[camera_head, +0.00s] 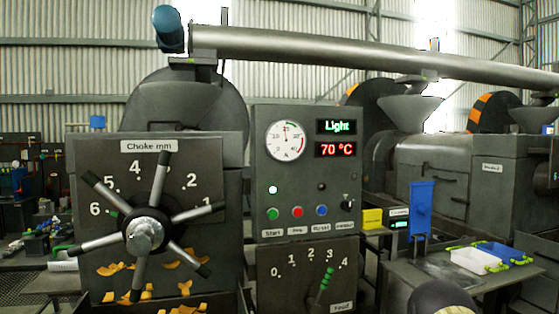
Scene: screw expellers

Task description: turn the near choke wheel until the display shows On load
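The near choke wheel (145,235) is at the left on a dark panel headed "Choke mm" (149,146). It has a silver hub and several silver spokes with black grips. The numbers 6, 5, 4, 2 and 1 show around it; a spoke covers the place between 4 and 2. A small green mark (113,213) shows beside the 6. The display (336,127) on the control panel reads "Light" in green. Below it a red display (336,150) reads 70 °C. My gripper is not in view, and nothing is seen touching the wheel.
A round gauge (286,141), buttons and a feed lever (325,284) are right of the wheel. Orange-yellow flakes (183,287) lie below the wheel. A side table (445,277) at right holds a white tray (473,260). A dark rounded part of mine seems to show at bottom right.

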